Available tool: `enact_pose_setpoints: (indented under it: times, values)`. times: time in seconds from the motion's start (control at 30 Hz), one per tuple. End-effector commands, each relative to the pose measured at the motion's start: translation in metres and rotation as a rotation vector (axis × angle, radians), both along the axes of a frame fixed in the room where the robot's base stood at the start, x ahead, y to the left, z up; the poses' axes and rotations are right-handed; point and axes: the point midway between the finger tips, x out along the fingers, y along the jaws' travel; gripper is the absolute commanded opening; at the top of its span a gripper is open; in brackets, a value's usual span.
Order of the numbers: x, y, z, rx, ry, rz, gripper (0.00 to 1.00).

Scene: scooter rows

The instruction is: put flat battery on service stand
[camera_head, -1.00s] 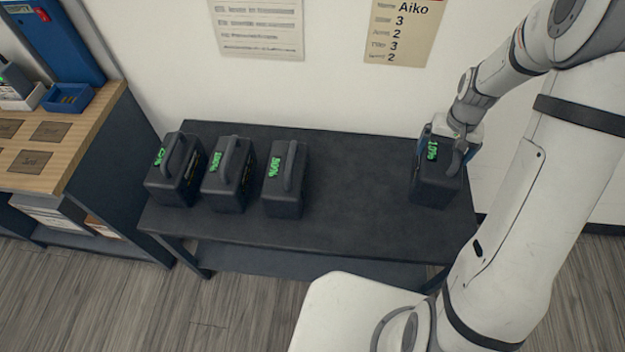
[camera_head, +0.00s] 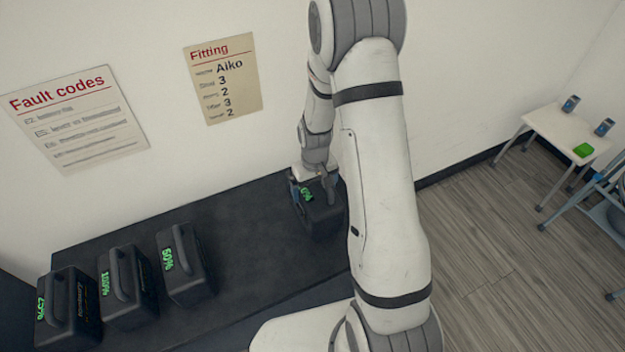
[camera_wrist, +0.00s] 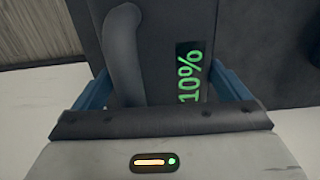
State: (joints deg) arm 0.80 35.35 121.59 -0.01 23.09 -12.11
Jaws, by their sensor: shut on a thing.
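A dark battery (camera_head: 322,217) with a green 10% readout and a top handle is at the right end of the dark table (camera_head: 240,225). In the wrist view the same battery (camera_wrist: 150,45) fills the space in front of my gripper (camera_wrist: 162,85). My gripper (camera_head: 315,190) is shut on the battery, with its blue fingers on either side. I cannot tell whether the battery touches the table or hangs just above it. The service stand cannot be made out for certain; a blue-grey frame (camera_head: 605,208) is cut off at the right edge.
Three other dark batteries stand at the table's left: one reading about 25% (camera_head: 68,310), one 100% (camera_head: 128,288) and one 50% (camera_head: 186,265). A small white table (camera_head: 555,128) with small blue items and a green block stands at the far right. Open floor (camera_head: 480,235) lies between.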

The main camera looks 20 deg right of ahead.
Motion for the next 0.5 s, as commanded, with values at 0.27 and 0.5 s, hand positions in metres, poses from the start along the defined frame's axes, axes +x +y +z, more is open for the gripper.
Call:
enact_pose_setpoints:
  times: [0.27, 0.5]
  values:
    - [0.001, 0.0, -0.024, 0.0, -0.001, 0.0, 0.24]
    - [0.002, 0.0, -0.042, 0.0, -0.004, 0.0, 0.24]
